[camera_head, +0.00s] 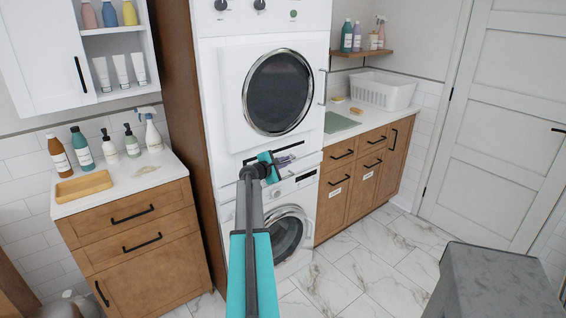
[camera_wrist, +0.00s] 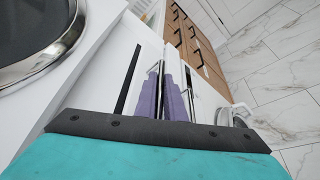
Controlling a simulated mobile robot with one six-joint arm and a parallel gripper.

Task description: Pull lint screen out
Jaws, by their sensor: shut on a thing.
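The white dryer (camera_head: 233,95) with a round dark door is the upper machine of a stack, above a white washer (camera_head: 311,205). My gripper (camera_head: 288,160) reaches the narrow front band between the two machines. In the wrist view its two purple-grey fingers (camera_wrist: 164,84) are shut on a thin pale part, which I take to be the handle of the lint screen (camera_wrist: 161,70). The fingers and the teal gripper body hide most of it. How far the screen stands out of its slot I cannot tell.
The dryer door (camera_head: 277,92) is shut. A wooden cabinet (camera_head: 135,235) with bottles stands at the left. Wooden drawers (camera_head: 340,190) and a counter with a white basket (camera_head: 383,90) are at the right. A grey stool (camera_head: 495,265) stands front right. Marble floor (camera_head: 365,260) between is clear.

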